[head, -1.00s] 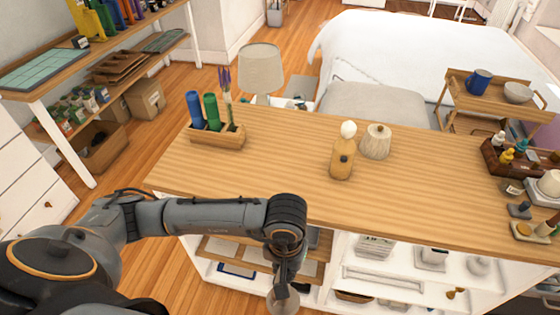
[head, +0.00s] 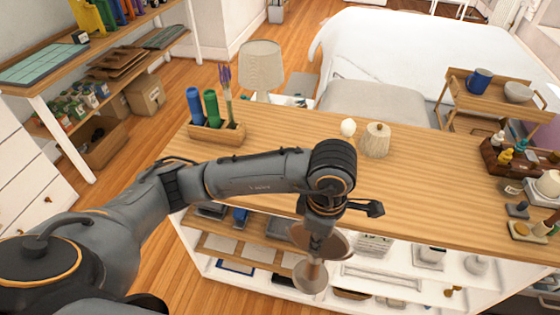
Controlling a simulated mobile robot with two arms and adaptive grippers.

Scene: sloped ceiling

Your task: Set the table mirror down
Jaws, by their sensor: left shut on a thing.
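The table mirror (head: 310,279) is a brown, wooden-looking piece with a round head, a short stem and a round foot. It hangs upright or slightly tilted in front of the open shelves, below the front edge of the wooden counter (head: 430,195) in the head view. My left gripper (head: 322,232) points down and is shut on the mirror's upper part. Its wrist hides some of the mirror's head and the grip itself. My right gripper is not in view.
A dark tray (head: 510,160) and small items fill the right end. The counter's middle right is clear.

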